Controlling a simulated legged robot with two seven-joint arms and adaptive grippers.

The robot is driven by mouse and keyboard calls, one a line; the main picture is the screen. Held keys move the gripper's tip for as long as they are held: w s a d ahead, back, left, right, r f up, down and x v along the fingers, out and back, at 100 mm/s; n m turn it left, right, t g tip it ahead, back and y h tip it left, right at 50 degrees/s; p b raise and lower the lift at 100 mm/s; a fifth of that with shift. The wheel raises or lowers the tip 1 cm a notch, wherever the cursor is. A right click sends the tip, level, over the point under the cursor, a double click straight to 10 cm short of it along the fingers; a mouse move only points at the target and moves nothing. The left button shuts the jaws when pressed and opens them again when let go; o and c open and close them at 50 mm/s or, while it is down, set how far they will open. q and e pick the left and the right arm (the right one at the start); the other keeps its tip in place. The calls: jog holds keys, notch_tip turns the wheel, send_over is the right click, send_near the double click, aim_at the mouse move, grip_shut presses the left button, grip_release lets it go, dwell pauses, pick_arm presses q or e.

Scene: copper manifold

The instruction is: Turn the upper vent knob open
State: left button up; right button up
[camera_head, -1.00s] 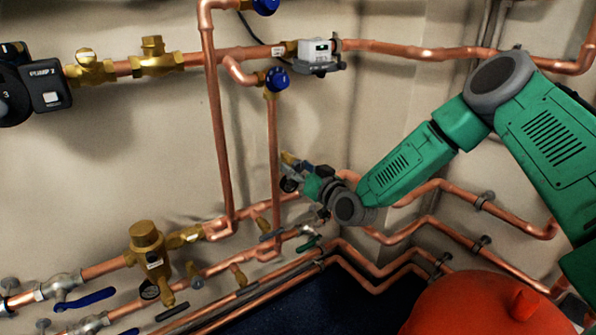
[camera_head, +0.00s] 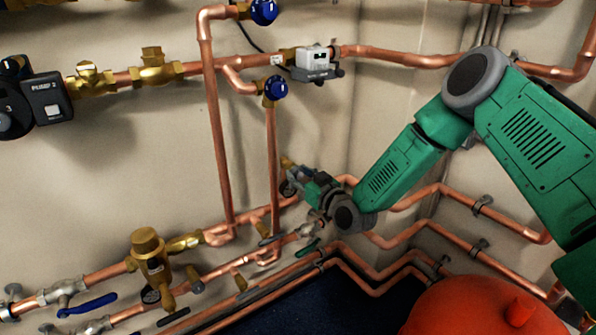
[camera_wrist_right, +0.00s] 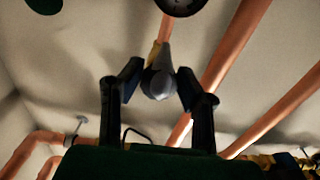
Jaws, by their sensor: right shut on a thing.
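My right gripper (camera_head: 292,172) is at a small brass vent fitting (camera_head: 286,161) beside the vertical copper pipe, with the arm coming in from the right. In the right wrist view, a grey rounded knob (camera_wrist_right: 158,82) on a brass stem sits between the two dark fingers of my right gripper (camera_wrist_right: 158,90). The gripper is shut on this knob. In the head view the knob is mostly hidden by the gripper, so how far it is turned cannot be told. My left gripper is not in view.
A round gauge (camera_wrist_right: 182,4) sits just beyond the knob. Copper pipes (camera_head: 273,150) run close to the gripper, with blue-handled valves (camera_head: 275,88) above. Lower pipes (camera_head: 210,275) carry brass valves. A red rounded vessel (camera_head: 480,308) stands at the lower right.

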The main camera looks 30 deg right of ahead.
jog(key=n+p, duration=0.3)
jog(key=n, duration=0.2)
jog(key=shift+n, duration=0.3)
jog(key=n+p, duration=0.1)
jog(key=n, duration=0.1)
jog(key=shift+n, duration=0.3)
jog(key=n+p, duration=0.1)
jog(key=n, duration=0.2)
jog(key=shift+n, duration=0.3)
jog(key=n, duration=0.4)
jog(key=shift+s+f+n, duration=0.1)
jog(key=shift+n, duration=0.2)
jog(key=n, duration=0.4)
jog(key=shift+n, duration=0.3)
jog(key=shift+f, duration=0.15)
jog(key=o, duration=1.1)
jog(key=shift+r, duration=0.25)
